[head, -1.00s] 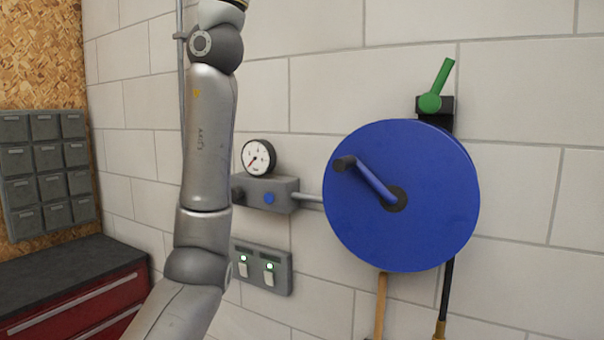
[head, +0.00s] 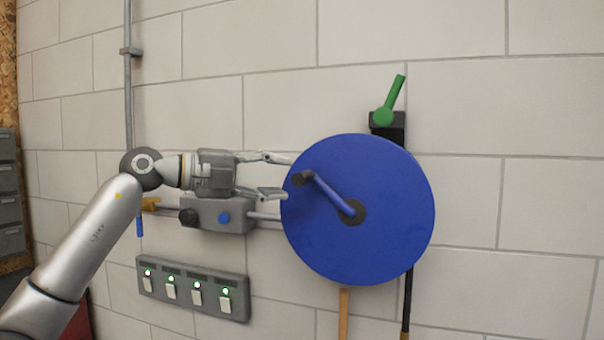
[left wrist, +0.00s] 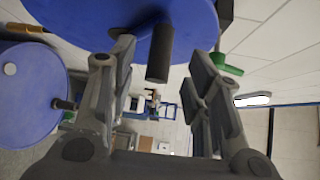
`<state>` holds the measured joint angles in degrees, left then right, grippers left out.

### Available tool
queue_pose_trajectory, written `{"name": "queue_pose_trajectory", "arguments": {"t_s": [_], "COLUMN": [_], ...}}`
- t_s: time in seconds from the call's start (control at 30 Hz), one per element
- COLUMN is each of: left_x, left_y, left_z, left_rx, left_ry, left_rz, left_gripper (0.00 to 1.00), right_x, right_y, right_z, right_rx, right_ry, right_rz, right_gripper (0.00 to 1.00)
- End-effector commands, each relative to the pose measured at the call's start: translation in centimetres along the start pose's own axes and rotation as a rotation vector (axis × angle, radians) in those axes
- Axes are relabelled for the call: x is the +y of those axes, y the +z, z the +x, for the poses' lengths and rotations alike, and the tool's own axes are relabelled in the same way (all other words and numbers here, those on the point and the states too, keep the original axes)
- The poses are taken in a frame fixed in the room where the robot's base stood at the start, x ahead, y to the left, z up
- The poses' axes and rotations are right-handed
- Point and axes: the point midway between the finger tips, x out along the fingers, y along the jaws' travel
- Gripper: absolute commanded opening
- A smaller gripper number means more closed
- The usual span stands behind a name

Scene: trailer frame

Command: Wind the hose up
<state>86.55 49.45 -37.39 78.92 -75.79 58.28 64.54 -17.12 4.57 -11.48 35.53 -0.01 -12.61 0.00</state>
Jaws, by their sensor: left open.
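The blue hose reel (head: 385,235) is mounted on the wall. Its crank arm (head: 335,195) points up and left from the dark hub (head: 352,212) to a dark handle (head: 302,178). My left gripper (head: 284,175) is open just left of the handle, fingers pointing right. In the left wrist view the handle (left wrist: 160,52) shows between the spread fingers (left wrist: 163,58), which are not closed on it. My right gripper is not in view.
A green lever (head: 390,100) sits above the reel. A grey box with a blue button (head: 224,218) is behind and below my gripper, above a switch panel (head: 190,288). A wooden handle (head: 344,312) hangs under the reel. The wall to the right is bare.

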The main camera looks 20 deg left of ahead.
Motion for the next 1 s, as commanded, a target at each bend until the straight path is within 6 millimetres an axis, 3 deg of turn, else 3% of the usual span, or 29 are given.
{"name": "queue_pose_trajectory", "arguments": {"t_s": [0.03, 0.3, 0.5, 0.77, 1.0], "left_x": [-0.4, -0.4, -0.2, -0.1, -0.1], "left_y": [0.0, 0.0, 0.0, 0.0, 0.0], "left_z": [1.1, 5.6, 7.0, 7.2, 7.1], "left_rx": [0.003, 0.001, -0.001, -0.002, -0.001], "left_ry": [0.0, -0.002, -0.003, -0.003, -0.003], "left_rz": [-0.003, -0.003, -0.001, -0.001, -0.001], "left_gripper": [0.45, 0.45, 0.45, 0.45, 0.17], "right_x": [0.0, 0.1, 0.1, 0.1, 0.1], "right_y": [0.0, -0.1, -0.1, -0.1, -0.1], "right_z": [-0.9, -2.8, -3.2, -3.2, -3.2], "right_rx": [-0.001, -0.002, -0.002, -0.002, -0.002], "right_ry": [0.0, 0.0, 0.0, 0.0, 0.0], "right_rz": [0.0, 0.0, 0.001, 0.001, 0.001], "right_gripper": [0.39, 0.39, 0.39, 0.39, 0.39]}}
